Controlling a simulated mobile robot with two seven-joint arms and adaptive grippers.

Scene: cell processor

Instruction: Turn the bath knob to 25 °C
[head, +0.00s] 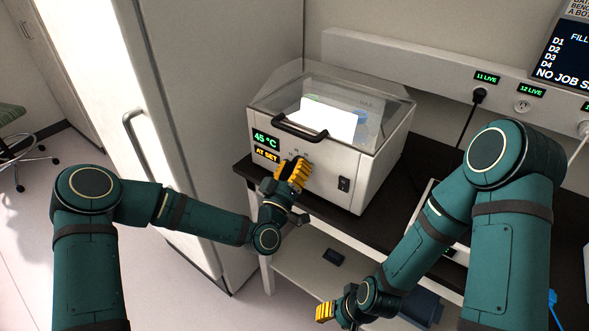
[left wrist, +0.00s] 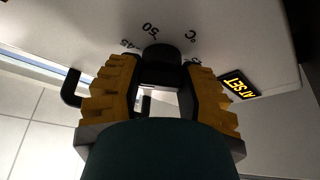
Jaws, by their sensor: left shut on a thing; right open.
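The water bath (head: 330,180) is a white box with a clear lid and a black front handle (head: 300,128). Its green display (head: 265,138) reads 45 °C, and an amber sign (head: 267,155) below reads AT SET. My left gripper (head: 292,172) is at the bath's front panel, its yellow fingers shut on the black knob (left wrist: 161,56), one on each side. The head view hides the knob behind the gripper. In the left wrist view, dial marks including 45, 50 and °C show upside down; the knob's pointer is unclear. My right gripper (head: 325,312) is open and empty, low and away from the bath.
A black rocker switch (head: 344,184) is on the bath's front, right of my left gripper. The bath stands on a dark bench (head: 395,205) with a lower shelf (head: 310,262). A tall white cabinet (head: 215,90) stands to the left. Sockets line the wall behind.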

